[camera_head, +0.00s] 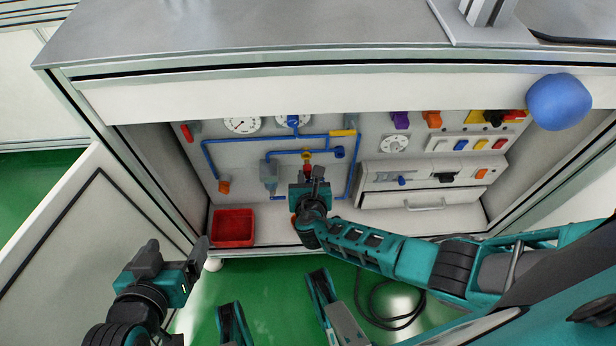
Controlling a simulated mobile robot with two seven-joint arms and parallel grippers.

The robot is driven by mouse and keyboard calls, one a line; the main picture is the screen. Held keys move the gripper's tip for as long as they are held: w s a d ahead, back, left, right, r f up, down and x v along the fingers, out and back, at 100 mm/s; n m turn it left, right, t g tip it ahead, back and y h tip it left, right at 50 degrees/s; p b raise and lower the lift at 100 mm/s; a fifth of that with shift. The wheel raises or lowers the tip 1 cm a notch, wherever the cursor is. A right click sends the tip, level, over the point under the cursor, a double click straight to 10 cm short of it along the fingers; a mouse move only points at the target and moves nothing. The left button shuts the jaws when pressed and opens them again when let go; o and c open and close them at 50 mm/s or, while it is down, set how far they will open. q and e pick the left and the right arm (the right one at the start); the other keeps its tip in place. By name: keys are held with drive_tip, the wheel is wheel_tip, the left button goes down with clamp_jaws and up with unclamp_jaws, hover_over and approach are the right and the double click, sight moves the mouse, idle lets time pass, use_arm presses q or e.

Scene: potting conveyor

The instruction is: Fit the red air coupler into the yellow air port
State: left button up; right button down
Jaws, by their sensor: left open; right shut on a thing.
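The yellow air port (306,154) is on the back panel, on a short blue pipe run left of centre. The red air coupler (307,168) shows as a small red piece just below the port, at the tips of my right gripper (309,174). My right gripper is shut on it and mostly hides it. The coupler looks close to the port and in line with it; I cannot tell whether they touch. My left gripper (196,256) is open and empty, low on the left, outside the cabinet opening.
A red bin (233,228) stands on the cabinet floor at the left. Blue pipes (265,140) and dials (242,125) surround the port. A drawer unit (420,198) is to the right. A blue ball (559,102) is at the upper right edge. The open door (85,255) is at the left.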

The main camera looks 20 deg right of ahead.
use_arm(q)
drive_tip(key=shift+w+f+b, duration=0.1)
drive_tip(key=shift+f+b, duration=0.3)
drive_tip(key=shift+b, duration=0.05)
use_arm(e)
drive_tip(key=shift+w+d, duration=0.2)
drive_tip(key=shift+w, duration=0.5)
drive_tip(key=shift+w+d, duration=0.15)
drive_tip(key=shift+w, duration=0.55)
drive_tip(key=c, duration=0.9)
unclamp_jaws()
drive_tip(key=shift+o, duration=0.2)
drive_tip(key=shift+s+r, duration=0.2)
drive_tip(key=p+v, duration=0.4)
drive_tip(key=v, duration=0.1)
use_arm(q)
drive_tip(key=r, duration=0.1)
drive_tip(key=a+r+p, duration=0.1)
drive_tip(key=r+p, duration=0.1)
drive_tip(key=shift+s+a+r, duration=0.25)
drive_tip(key=shift+s+a, duration=0.1)
drive_tip(key=shift+s, duration=0.05)
use_arm(e)
approach(307, 169)
drive_tip(key=v, duration=0.3)
drive_tip(key=shift+r, duration=0.1)
drive_tip(key=shift+s, duration=0.1)
